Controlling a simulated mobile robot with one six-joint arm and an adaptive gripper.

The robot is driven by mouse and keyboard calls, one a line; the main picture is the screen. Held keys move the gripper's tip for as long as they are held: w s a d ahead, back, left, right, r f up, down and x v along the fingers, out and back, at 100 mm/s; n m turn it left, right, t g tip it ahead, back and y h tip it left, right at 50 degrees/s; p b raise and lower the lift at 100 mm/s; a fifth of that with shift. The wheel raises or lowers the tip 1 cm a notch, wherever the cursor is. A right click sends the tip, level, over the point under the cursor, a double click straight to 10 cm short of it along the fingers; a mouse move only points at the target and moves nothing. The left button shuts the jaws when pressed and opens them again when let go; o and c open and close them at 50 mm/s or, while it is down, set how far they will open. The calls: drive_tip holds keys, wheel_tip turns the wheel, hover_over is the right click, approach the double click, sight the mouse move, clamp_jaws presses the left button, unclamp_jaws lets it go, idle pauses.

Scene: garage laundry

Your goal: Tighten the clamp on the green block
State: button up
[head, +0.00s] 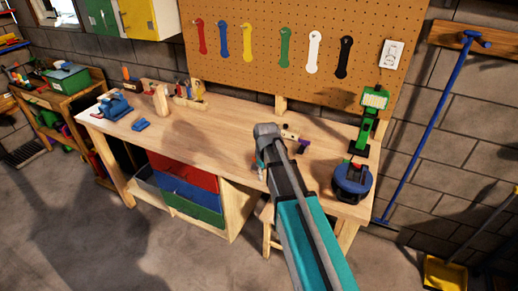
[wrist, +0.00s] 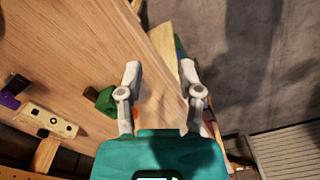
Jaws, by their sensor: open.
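In the wrist view a small green block (wrist: 105,100) sits by the bench edge, just left of my gripper (wrist: 161,72), with a dark knob-like part (wrist: 90,93) against it. I cannot tell whether that part belongs to the clamp. My gripper's two grey fingers are apart with only bench top and floor between them, and they do not touch the block. In the head view my gripper (head: 261,165) is low over the front of the bench, and my arm hides the green block. The clamp is not clearly seen.
A pale wooden bar with holes (wrist: 48,120) and a purple piece (wrist: 10,99) lie left of the block. On the workbench (head: 225,137) stand a green lamp (head: 368,122), a round blue device (head: 352,180) and a blue vise (head: 115,105). The bench's middle is clear.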

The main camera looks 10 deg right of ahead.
drive_tip(key=w+r+n+p, duration=0.5)
drive_tip(key=w+r+p, duration=0.3)
drive_tip(key=w, duration=0.6)
drive_tip(key=shift+r, duration=0.7)
drive_tip(key=shift+w+f, duration=0.1)
drive_tip(key=shift+f, duration=0.1)
wheel_tip(320, 180, down, 13)
drive_tip(key=b, duration=1.3)
drive_tip(key=shift+f+b, duration=0.2)
drive_tip(key=shift+b, duration=0.2)
